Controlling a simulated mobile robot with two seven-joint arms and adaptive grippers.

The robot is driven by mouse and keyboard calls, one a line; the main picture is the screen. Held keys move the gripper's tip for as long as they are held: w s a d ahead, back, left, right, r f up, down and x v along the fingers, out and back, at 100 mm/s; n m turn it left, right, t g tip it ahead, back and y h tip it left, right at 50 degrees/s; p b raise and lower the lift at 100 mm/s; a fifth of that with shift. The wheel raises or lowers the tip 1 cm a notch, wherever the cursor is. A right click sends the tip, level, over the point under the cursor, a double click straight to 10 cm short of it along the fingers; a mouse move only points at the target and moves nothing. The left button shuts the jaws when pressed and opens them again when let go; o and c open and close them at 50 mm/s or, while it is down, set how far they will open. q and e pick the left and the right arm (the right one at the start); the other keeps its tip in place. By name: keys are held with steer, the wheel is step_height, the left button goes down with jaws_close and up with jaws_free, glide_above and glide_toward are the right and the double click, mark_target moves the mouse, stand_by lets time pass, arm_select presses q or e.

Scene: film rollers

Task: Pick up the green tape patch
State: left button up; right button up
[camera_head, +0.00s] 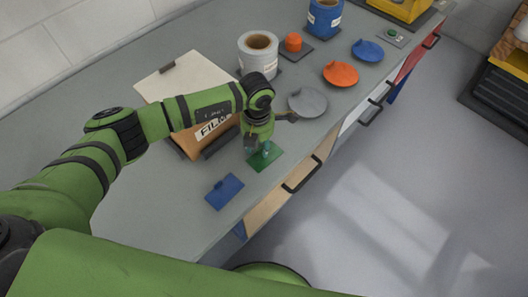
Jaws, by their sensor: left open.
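The green tape patch (267,158) lies flat on the grey counter near its front edge, right of the blue patch (224,192). My left gripper (262,150) points down just over the green patch and is open. Its fingers cover part of the patch, and I cannot tell whether they touch it. My right gripper is not in view.
A brown box labelled FILM (193,143) sits behind my left arm, with a clipboard (180,75) beyond it. A grey film canister (259,55) and a grey lid (307,102) stand nearby. Orange and blue lids lie farther right. Drawer handles (302,174) line the counter front.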

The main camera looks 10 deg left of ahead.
arm_select(q)
steer(key=c, duration=0.7)
jaws_close()
steer(key=shift+r, duration=0.1)
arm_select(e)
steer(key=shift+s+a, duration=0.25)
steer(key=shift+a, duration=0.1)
